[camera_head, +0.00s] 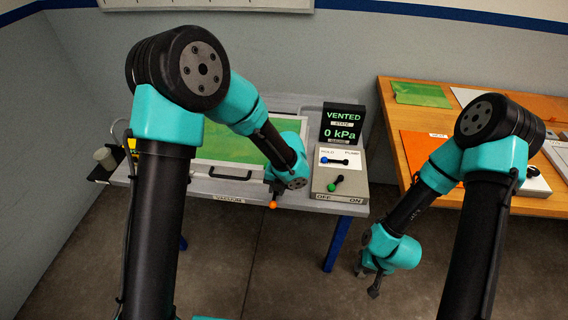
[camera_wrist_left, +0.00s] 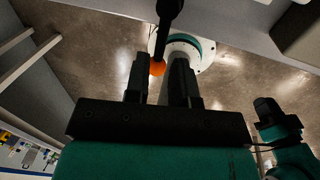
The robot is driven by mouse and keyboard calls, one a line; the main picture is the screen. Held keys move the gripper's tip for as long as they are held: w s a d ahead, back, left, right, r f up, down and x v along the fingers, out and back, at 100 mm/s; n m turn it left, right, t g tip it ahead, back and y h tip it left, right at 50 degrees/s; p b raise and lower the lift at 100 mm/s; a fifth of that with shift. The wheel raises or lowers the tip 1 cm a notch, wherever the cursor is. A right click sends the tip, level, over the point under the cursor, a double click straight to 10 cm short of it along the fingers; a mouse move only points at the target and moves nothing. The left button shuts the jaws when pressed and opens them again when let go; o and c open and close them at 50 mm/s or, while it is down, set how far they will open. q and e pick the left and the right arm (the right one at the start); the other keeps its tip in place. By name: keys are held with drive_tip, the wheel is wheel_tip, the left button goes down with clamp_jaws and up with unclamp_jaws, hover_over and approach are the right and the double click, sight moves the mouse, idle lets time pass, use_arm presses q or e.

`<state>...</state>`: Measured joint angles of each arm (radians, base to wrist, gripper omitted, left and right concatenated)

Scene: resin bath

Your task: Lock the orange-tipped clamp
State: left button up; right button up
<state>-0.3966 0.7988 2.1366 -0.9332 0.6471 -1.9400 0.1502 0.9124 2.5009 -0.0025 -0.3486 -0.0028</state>
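The clamp's orange tip (camera_head: 273,205) is at the front edge of the vacuum table, right of the lid handle. In the left wrist view the orange ball (camera_wrist_left: 157,69) sits on the end of a dark lever (camera_wrist_left: 168,18). My left gripper (camera_head: 272,193) is at the tip; in its wrist view the fingers (camera_wrist_left: 158,75) stand on either side of the ball. A narrow gap shows at the ball's right side. The clamp's body is hidden behind my left wrist. My right gripper (camera_head: 366,282) is open and empty, low over the floor in front of the tables.
A framed green panel (camera_head: 222,147) with a handle (camera_head: 231,175) covers the table. Right of it stand a control box (camera_head: 341,186) with blue and green levers and a display (camera_head: 343,124) reading VENTED, 0 kPa. A wooden bench (camera_head: 392,100) is at right. Floor between is clear.

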use_arm(q)
wheel_tip(320, 180, up, 14)
drive_tip(key=d, duration=0.2)
drive_tip(key=shift+d, duration=0.4)
drive_tip(key=shift+s+f, duration=0.1)
drive_tip(key=shift+f, duration=0.05)
